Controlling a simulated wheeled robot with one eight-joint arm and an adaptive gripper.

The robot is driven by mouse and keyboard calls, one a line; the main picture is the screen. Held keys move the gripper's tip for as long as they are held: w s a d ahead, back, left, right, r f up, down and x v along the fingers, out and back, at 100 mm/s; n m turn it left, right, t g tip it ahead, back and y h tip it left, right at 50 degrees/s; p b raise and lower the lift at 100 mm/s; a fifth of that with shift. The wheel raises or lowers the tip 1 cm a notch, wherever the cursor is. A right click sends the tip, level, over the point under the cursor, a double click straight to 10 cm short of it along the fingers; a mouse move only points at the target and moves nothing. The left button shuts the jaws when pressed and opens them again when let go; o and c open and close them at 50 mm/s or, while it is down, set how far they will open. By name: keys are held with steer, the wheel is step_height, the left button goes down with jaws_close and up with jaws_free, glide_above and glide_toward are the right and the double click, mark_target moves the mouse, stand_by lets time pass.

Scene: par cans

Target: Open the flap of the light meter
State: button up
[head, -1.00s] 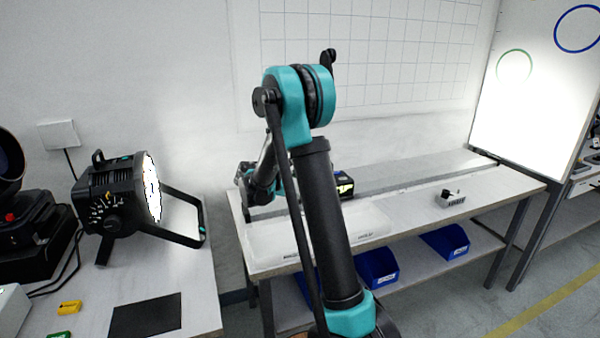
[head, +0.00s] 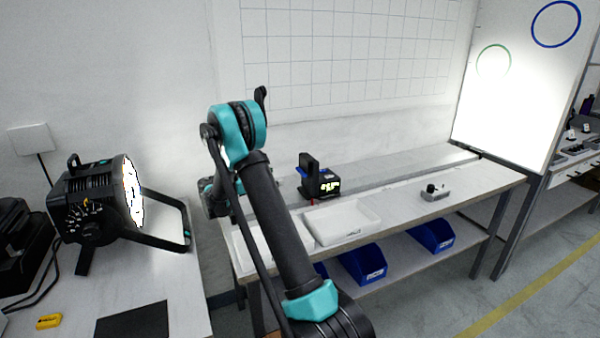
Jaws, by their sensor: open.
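A black box-shaped device (head: 320,184) with a lit yellow-green display stands on the long bench, right of my arm in the head view; it looks like the light meter. An upright black part (head: 308,164) rises at its left side; I cannot tell whether this is the flap or how it is hinged. My arm stands in front of the bench's left part, with a dark lower section showing left of the upper link. My gripper's fingers do not show; they are hidden behind the arm.
White trays (head: 343,221) lie along the bench front. A small grey box with a black knob (head: 434,193) sits farther right. Blue bins (head: 362,264) are on the shelf below. A lit par can (head: 95,205) stands on the left table. Floor at right is clear.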

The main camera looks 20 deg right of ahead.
mark_target(301, 171)
steer(key=d, duration=1.1)
steer(key=shift+w+d, duration=0.2)
steer(key=c, duration=1.5)
